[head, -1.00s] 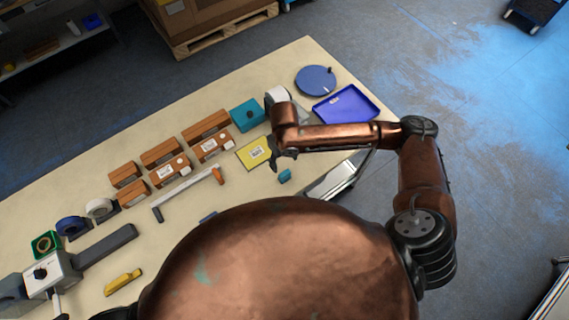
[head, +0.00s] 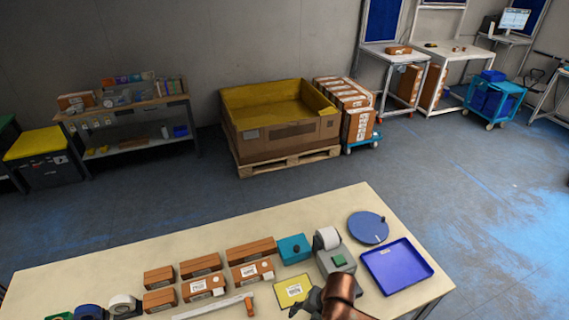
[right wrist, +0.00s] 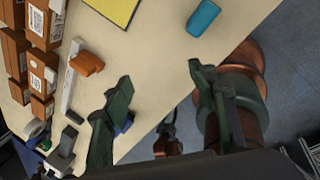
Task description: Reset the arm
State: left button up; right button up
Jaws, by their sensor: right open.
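My right arm comes in at the bottom of the head view, where only its copper link and the dark gripper (head: 302,308) tip show, just below the yellow labelled sheet (head: 293,290). In the right wrist view my right gripper (right wrist: 158,88) has its two dark green fingers wide apart with nothing between them. The yellow sheet (right wrist: 112,8) lies on the table beyond the fingers, with a small teal object (right wrist: 204,18) to its right.
On the cream table (head: 110,268) stand several brown boxes (head: 250,250), a teal box (head: 294,248), a label printer (head: 333,254), a blue disc (head: 368,228) and a blue tray (head: 397,265). A long grey and orange tool (head: 212,306) lies in front of the boxes. Open floor lies behind the table.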

jog(key=s+d+f+m+t+h, duration=0.1)
jog(key=s+d+f+m, duration=0.1)
jog(key=s+d+m, duration=0.65)
jog(key=s+d+f+m+t+h, duration=0.1)
jog(key=s+d+f+m+h, duration=0.15)
jog(key=d+m, duration=0.95)
jog(key=s+d+f+m+h, duration=0.1)
jog(key=s+d+f+m, duration=0.1)
jog(key=s+d+m, duration=0.7)
notch_tip(320, 180, down, 36)
jog(key=w+a+f+m+b, duration=0.1)
jog(key=w+a+b, duration=0.1)
jog(key=b, duration=0.4)
jog(key=s+f+g+b, duration=0.2)
jog(key=s+f+b, duration=0.2)
jog(key=s+f, duration=1.4)
notch_tip(320, 180, down, 3)
jog(key=shift+s+a+f+y+b, duration=0.15)
jog(key=shift+s+a+y+b, duration=0.05)
jog(key=shift+s+y+b, duration=0.2)
